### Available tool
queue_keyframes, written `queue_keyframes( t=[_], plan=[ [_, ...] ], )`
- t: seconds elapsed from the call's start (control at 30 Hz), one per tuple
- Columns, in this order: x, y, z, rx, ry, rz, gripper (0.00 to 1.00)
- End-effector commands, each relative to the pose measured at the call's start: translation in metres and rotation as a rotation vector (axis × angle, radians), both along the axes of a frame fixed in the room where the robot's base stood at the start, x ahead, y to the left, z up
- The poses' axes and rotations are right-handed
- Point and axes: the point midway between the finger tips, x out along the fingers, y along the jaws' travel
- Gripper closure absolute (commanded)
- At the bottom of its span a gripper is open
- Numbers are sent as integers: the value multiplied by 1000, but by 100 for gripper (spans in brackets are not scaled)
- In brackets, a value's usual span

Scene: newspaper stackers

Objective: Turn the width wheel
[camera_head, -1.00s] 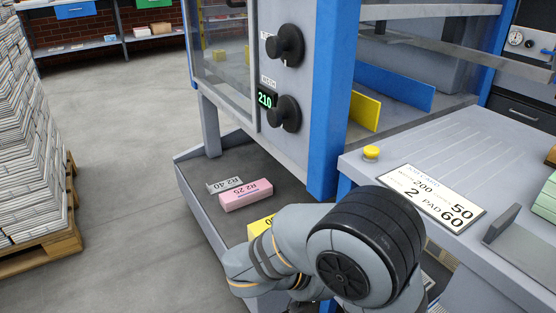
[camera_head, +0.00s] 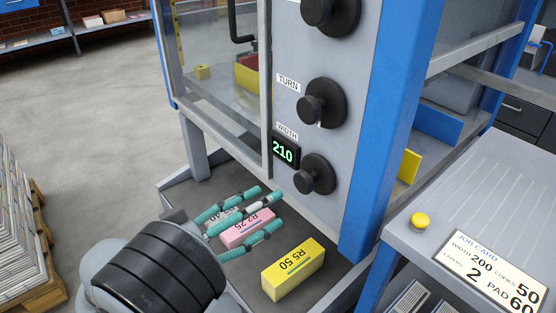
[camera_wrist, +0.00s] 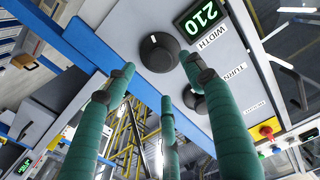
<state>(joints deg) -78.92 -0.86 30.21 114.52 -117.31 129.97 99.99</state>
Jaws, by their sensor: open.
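The width wheel (camera_head: 315,175) is a black round knob on the grey panel, beside a WIDTH label and a green display (camera_head: 283,151) reading 210. It also shows in the wrist view (camera_wrist: 158,52), with the display (camera_wrist: 200,14) at its right. My gripper (camera_head: 268,208) has teal fingers, spread open and empty, to the lower left of the wheel and apart from it. In the head view the fingers cover parts of the pink and grey blocks. In the wrist view my gripper (camera_wrist: 163,85) points up towards the panel, its fingers spread below the wheel.
A knob labelled TURN (camera_head: 322,103) sits above the width wheel, with another knob (camera_head: 331,12) higher up. A blue post (camera_head: 388,120) stands to the right. A yellow block (camera_head: 292,268) and a pink block (camera_head: 246,229) lie below. The job card (camera_head: 492,265) reads width 200.

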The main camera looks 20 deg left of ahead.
Motion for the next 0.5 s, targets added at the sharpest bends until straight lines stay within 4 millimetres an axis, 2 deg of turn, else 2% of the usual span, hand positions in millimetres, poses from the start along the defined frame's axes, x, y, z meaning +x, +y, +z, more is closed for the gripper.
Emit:
queue_keyframes(
  t=[0.17,0.5],
  plan=[
    [13,-10,-1,5,-3,-4,46],
    [64,-44,-1,2,-3,-3,46]
  ],
)
